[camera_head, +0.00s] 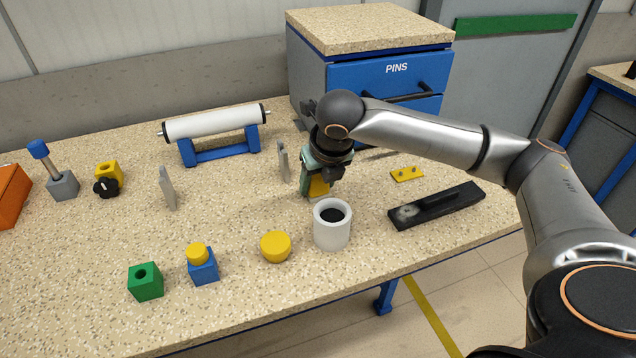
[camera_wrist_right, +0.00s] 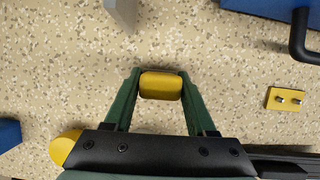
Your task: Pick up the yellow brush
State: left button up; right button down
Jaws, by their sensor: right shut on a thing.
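The yellow brush (camera_head: 318,188) is in the middle of the bench, behind the white cylinder. Its yellow top also shows in the right wrist view (camera_wrist_right: 160,86), between the two green fingers. My right gripper (camera_head: 316,180) points down over it and is shut on it, with one finger on each side. The brush's lower end looks at or close to the bench top; I cannot tell if it touches. The fingers hide part of its sides. My left gripper is not in view.
The white hollow cylinder (camera_head: 332,226) stands just in front of the brush. A black tray (camera_head: 437,205) and a yellow pin plate (camera_head: 407,174) lie to the right. A grey upright plate (camera_head: 283,162) stands close behind left. The blue PINS cabinet (camera_head: 345,85) is behind.

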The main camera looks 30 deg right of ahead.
jog(key=shift+r, duration=0.15)
jog(key=shift+r, duration=0.2)
notch_tip(320, 180, up, 2)
jog(key=shift+w+r+p, duration=0.1)
jog(key=shift+r+p, duration=0.05)
jog(key=shift+p, duration=0.3)
pick_arm(q)
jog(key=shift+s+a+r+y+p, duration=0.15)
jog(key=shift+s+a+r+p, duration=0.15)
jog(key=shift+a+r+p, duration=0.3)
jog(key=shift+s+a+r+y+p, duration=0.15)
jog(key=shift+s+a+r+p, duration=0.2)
jog(key=shift+p, duration=0.45)
pick_arm(e)
jog(key=s+a+r, duration=0.6)
jog(key=s+r, duration=0.4)
jog(key=s, duration=0.3)
